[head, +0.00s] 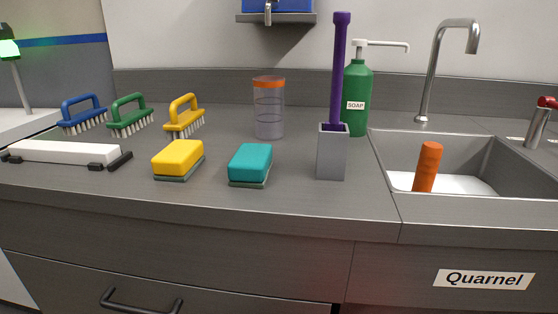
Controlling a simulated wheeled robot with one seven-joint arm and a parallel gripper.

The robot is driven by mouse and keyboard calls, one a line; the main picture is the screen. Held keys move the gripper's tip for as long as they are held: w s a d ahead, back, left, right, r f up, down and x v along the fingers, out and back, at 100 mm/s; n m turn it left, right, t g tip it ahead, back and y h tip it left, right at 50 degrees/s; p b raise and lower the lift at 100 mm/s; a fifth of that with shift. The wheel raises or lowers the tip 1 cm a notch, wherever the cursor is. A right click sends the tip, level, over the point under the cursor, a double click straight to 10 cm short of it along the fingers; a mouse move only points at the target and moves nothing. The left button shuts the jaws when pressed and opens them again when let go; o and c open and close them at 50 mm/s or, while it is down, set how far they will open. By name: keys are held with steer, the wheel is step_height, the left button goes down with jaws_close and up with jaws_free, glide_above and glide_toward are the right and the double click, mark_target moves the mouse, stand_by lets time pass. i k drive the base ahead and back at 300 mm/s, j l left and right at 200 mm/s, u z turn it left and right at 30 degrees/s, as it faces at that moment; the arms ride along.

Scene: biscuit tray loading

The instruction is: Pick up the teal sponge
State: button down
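The teal sponge (250,161) lies flat on the grey counter, near its front edge and left of the middle of the head view. It has a darker green underside layer. Nothing covers it, and its top and front sides show. A yellow sponge (178,158) of similar shape lies to its left, with a gap between them. My gripper does not show in the head view.
A grey holder (332,155) with a purple-handled tool stands right of the teal sponge. A clear jar (269,112) and soap bottle (357,95) stand behind. Several brushes and a white-bladed tool (65,152) are left. The sink (455,184) is right.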

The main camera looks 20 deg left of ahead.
mark_target(250, 166)
steer(key=k+l+u, duration=0.15)
steer(key=u, duration=1.1)
